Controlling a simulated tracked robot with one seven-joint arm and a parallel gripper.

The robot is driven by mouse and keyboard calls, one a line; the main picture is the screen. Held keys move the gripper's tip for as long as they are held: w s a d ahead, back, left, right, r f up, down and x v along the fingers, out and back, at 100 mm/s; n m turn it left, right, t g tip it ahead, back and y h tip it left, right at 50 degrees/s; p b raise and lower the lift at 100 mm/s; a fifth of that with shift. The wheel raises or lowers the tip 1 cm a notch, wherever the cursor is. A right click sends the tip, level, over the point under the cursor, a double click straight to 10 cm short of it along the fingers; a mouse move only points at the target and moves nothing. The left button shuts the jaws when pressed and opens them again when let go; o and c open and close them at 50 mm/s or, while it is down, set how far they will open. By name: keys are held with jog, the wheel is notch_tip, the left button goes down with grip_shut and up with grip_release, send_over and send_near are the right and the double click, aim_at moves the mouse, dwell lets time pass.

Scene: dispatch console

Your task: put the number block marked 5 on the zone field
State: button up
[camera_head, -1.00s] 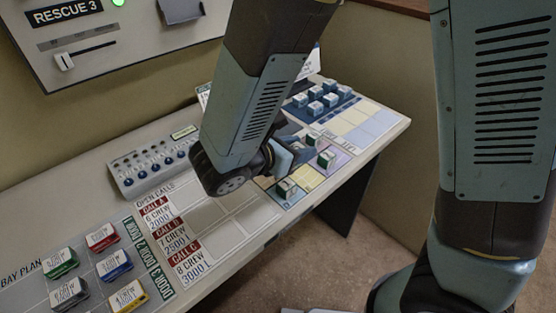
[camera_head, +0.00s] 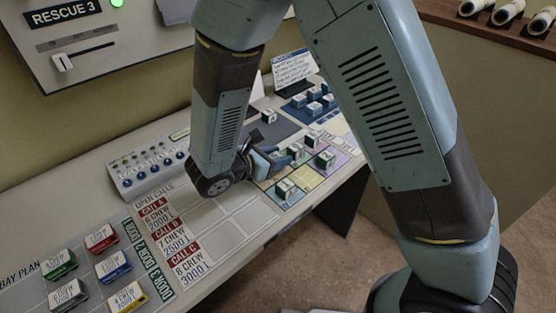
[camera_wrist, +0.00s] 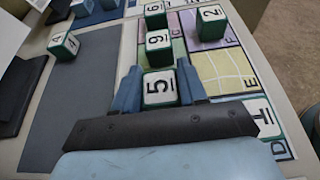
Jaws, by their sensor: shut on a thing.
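My gripper (camera_wrist: 160,85) is shut on the white-and-green number block marked 5 (camera_wrist: 159,90), with one blue finger on either side of it. In the head view my gripper (camera_head: 280,157) is low over the console, by the left edge of the coloured, lettered zone map (camera_wrist: 222,68); I cannot tell whether the block touches the surface. A block marked 9 (camera_wrist: 159,46) is just beyond the 5. Blocks marked 2 (camera_wrist: 211,22) and 1 (camera_wrist: 262,117) stand on the map. The held block is not clear in the head view.
A block marked 4 (camera_wrist: 64,45) stands at the dark pad (camera_wrist: 70,110). Another block marked 6 (camera_wrist: 155,15) is beyond the 9. A blue tray (camera_head: 299,101) with several blocks is at the back.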

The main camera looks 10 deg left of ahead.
jog(key=shift+f, duration=0.7)
jog(key=shift+c, duration=0.4)
jog(key=o, duration=1.1)
jog(key=v, duration=1.2)
